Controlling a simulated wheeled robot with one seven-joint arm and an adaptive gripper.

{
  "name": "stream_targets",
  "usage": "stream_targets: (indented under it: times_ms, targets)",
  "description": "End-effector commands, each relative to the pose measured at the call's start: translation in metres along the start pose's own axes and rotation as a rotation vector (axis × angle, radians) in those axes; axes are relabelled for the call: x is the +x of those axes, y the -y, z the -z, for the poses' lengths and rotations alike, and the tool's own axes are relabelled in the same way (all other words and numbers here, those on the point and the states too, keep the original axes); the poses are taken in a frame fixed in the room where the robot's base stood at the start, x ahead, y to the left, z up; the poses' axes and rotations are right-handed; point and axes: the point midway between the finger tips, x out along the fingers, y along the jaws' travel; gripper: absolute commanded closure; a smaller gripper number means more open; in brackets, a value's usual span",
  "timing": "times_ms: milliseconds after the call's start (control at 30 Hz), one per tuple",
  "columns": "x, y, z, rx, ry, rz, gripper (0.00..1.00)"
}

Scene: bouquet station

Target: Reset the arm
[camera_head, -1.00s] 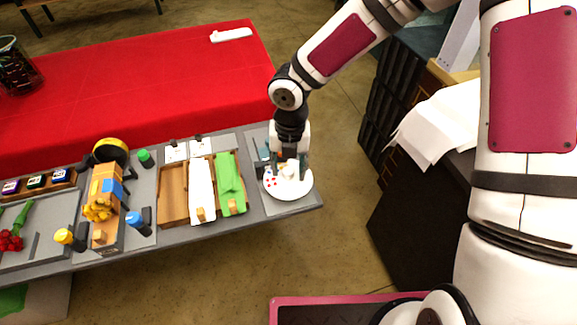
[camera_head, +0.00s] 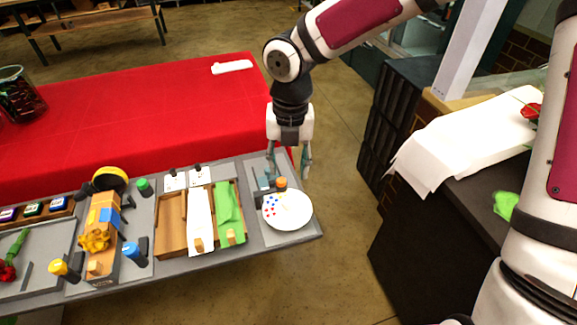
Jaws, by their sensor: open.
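My gripper (camera_head: 288,172) hangs from the wrist above the right end of the grey station table (camera_head: 180,262). Its fingers point down, spread apart with nothing between them. It is above and behind a round white plate (camera_head: 290,222) with small red, blue and yellow marks on it. A small orange-capped item (camera_head: 281,184) stands at the plate's back edge, just below the fingers.
Left of the plate are a wooden tray of brown, white and green sheets (camera_head: 200,205), a wooden stand with ribbon rolls (camera_head: 105,215) and red flowers (camera_head: 8,270). Behind lies a red-covered table (camera_head: 140,100). A dark cabinet with white paper (camera_head: 450,150) stands right.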

Motion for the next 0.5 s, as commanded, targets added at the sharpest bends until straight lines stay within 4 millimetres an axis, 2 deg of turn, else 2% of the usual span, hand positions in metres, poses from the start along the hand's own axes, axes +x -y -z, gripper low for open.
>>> stream_targets:
  times_ms: [367, 500]
  targets:
    - [0.0, 0.0, 0.0, 0.0, 0.0, 0.0, 0.55]
    - [-0.006, 0.013, 0.004, 0.113, 0.018, 0.043, 0.55]
